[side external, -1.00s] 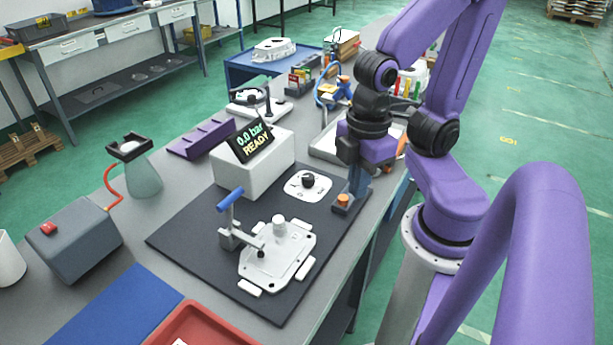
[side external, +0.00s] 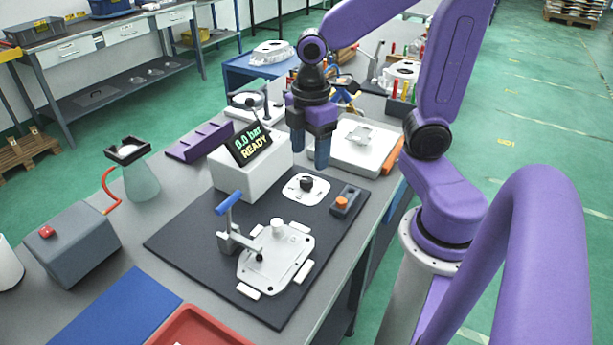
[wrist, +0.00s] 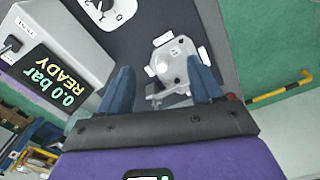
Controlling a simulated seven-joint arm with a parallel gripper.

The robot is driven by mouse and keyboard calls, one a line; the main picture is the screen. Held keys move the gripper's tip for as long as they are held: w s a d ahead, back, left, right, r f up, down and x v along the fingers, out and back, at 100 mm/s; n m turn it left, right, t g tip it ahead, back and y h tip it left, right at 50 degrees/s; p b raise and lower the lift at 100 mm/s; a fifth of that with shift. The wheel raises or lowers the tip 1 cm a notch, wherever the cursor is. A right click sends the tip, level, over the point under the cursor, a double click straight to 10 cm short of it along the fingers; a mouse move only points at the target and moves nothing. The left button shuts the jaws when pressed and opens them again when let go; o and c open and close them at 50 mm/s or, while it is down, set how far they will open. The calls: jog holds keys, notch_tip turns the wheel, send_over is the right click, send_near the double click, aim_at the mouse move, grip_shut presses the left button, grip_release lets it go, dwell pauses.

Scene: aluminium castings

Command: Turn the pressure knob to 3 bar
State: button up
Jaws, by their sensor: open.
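The black pressure knob (side external: 307,183) sits on a white dial plate (side external: 296,195) on the dark mat. In the wrist view the dial plate (wrist: 122,14) and knob (wrist: 97,4) are cut off by the top edge. The display (side external: 250,142) on the white box reads 0.0 bar READY; it also shows in the wrist view (wrist: 47,85). My gripper (side external: 310,160) is open and empty, fingers pointing down. It appears above and behind the knob, apart from it. In the wrist view my fingers (wrist: 163,82) are spread wide with nothing gripped.
A box with an orange button (side external: 341,202) stands right of the dial. A casting (side external: 285,262) with a blue-handled clamp (side external: 229,205) is at the mat's front. A white tray (side external: 350,155) lies behind. The mat's left part (side external: 185,235) is bare.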

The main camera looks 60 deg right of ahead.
jog(key=n, duration=0.1)
send_over(307, 179)
notch_tip(307, 179, down, 17)
jog(key=shift+f, duration=0.2)
dwell(0.6)
jog(key=shift+c, duration=0.3)
jog(key=c, duration=1)
